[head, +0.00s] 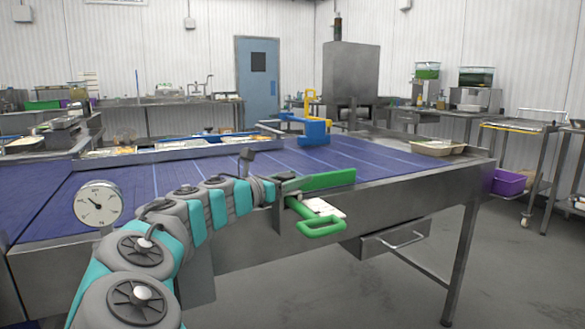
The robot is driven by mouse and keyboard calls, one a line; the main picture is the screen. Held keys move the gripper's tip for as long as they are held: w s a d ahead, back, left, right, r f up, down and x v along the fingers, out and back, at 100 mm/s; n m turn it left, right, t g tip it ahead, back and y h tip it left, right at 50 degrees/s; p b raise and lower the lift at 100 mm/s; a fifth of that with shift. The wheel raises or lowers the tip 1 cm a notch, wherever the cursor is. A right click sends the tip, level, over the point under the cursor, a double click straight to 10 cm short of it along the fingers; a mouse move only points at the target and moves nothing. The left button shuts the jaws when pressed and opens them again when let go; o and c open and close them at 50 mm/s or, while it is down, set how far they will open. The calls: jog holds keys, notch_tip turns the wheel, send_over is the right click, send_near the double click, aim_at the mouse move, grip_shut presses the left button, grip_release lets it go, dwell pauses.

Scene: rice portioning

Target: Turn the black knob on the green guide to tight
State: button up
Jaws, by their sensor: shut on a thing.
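The green guide (327,180) is a flat green bar at the near edge of the blue belt, right of the picture's middle. My gripper (285,188) is at the guide's left end, on the belt's metal side rail. It is shut at the place of the black knob, which my wrist and fingers hide. The knob's turn position cannot be seen.
A green loop handle (320,227) and a white card (325,207) are just below the guide. The blue belt (350,157) carries a blue and yellow fixture (314,131). A beige tray (437,147) sits at the belt's right end. A dial gauge (98,204) stands left.

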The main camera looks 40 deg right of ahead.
jog(key=shift+s+m+g, duration=0.2)
jog(key=shift+m+g, duration=0.6)
jog(key=shift+g, duration=0.45)
jog(key=shift+s+m+g, duration=0.15)
jog(key=shift+m+g, duration=0.65)
jog(key=shift+g, duration=0.45)
jog(key=o, duration=1.4)
jog(key=shift+c, duration=0.2)
jog(key=shift+a, duration=0.15)
jog(key=w+a, duration=0.1)
jog(key=a, duration=0.6)
jog(key=shift+w+a, duration=0.2)
